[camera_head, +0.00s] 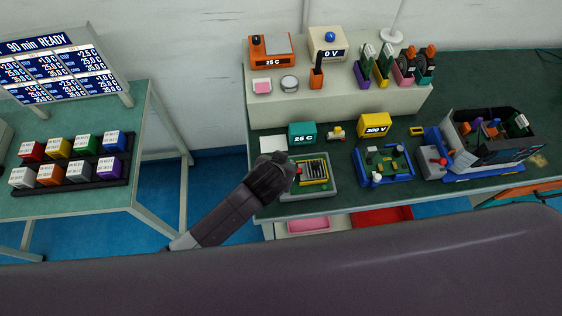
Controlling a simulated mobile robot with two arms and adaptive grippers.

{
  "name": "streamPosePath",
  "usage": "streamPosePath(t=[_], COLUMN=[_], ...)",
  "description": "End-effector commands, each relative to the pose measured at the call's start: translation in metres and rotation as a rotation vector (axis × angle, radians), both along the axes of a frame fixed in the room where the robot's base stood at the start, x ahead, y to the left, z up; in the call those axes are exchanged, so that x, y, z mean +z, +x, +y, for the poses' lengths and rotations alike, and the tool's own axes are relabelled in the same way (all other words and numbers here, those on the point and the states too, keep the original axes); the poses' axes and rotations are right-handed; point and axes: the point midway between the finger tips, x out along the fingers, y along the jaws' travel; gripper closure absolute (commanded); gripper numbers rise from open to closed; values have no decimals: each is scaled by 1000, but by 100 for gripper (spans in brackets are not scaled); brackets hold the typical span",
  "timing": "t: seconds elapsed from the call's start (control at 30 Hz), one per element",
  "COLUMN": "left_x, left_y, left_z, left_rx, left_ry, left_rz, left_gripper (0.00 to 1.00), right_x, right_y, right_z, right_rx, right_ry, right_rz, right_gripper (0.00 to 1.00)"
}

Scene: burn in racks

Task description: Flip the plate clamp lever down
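A grey fixture (325,188) with a yellow-framed, dark slotted plate (318,172) sits at the left front of the green bench. My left gripper (284,170) is at the left side of this fixture and covers part of it. Its fingers are dark and small, so I cannot tell whether they are open or touching anything. A small red part (299,167) shows just right of the gripper. I cannot make out a clamp lever or its position here; it may be hidden by the gripper. My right gripper is not in view.
A blue fixture (362,177) with a green board stands to the right, then a grey block with a red knob (442,161) beside an open dark bin (525,128). Teal (302,132) and yellow (374,124) display boxes stand behind. A raised white shelf (350,104) runs along the back.

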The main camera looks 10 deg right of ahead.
Motion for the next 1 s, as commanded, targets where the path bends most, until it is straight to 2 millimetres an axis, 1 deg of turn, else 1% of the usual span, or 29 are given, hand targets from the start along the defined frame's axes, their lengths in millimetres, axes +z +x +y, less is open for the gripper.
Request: streamPosePath(t=[0.53,0.57,0.7,0.87,1.0], left_x=[-1,-1,-1,-1,0], left_y=[0,0,0,0,-1], left_z=[-1,-1,-1,-1,-1], left_rx=[0,0,0,0,-1], left_ry=[23,23,23,23,22], left_rz=[1,1,1,1,0], left_gripper=[100,81,67,67,67], right_x=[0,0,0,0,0], right_y=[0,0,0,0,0], right_z=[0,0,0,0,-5], right_rx=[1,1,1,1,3], right_ry=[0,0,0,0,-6], right_rz=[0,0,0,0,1], right_gripper=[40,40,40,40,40])
